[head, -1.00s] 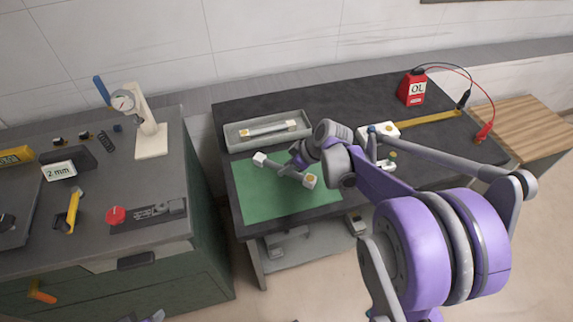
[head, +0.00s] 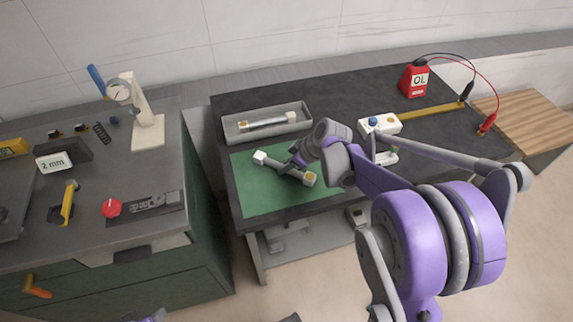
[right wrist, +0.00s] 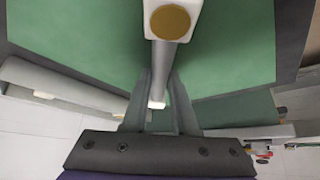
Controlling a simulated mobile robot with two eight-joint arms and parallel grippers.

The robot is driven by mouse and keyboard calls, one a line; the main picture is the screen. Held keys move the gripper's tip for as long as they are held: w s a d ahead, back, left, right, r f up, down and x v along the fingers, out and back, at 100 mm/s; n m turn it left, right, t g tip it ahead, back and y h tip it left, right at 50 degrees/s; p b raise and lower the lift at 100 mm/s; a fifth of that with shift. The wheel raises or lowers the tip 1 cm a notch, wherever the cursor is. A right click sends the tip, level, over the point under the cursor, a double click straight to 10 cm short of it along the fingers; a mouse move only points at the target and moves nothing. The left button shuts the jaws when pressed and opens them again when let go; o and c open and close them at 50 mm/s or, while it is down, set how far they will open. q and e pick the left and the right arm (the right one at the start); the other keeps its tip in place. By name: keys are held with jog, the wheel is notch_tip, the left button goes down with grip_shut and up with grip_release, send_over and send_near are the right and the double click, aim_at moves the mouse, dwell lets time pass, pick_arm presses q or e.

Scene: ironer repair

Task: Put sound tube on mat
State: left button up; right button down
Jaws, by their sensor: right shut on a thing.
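A grey tube (head: 283,168) with white end blocks, one with a gold disc, is over the green mat (head: 265,202). My right gripper (head: 291,164) is shut around its middle from behind. The tube is very near the mat surface; I cannot tell if it touches. In the right wrist view the tube (right wrist: 172,55) lies lengthwise between the two fingers (right wrist: 160,98), its gold-disc end away from the palm, green mat beneath.
A grey tray (head: 233,131) behind the mat holds another tube (head: 267,124). White blocks (head: 385,123) and a red meter (head: 415,80) with leads stand to the right on the dark bench. A cabinet with a dial gauge (head: 120,92) and tools is at left.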

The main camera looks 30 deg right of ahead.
jog(key=shift+f, duration=0.3)
jog(key=c, duration=0.6)
grip_release()
jog(key=p+v, duration=0.1)
jog(key=v, duration=1)
jog(key=shift+a, duration=0.1)
jog(key=s+a+m+h+p, duration=0.1)
jog(key=s+a+m, duration=0.1)
jog(key=s+a, duration=0.2)
jog(key=s+a+m+h+p, duration=0.1)
jog(key=s+a+m+p, duration=0.1)
jog(key=s+a, duration=0.3)
jog(key=s+a+m+h+p, duration=0.1)
jog(key=s+a+m+p, duration=0.1)
jog(key=s+a, duration=0.2)
jog(key=shift+s+a+r, duration=0.1)
jog(key=shift+s+a, duration=0.05)
jog(key=shift+s, duration=0.45)
jog(key=shift+s+a, duration=0.2)
jog(key=shift+s, duration=0.4)
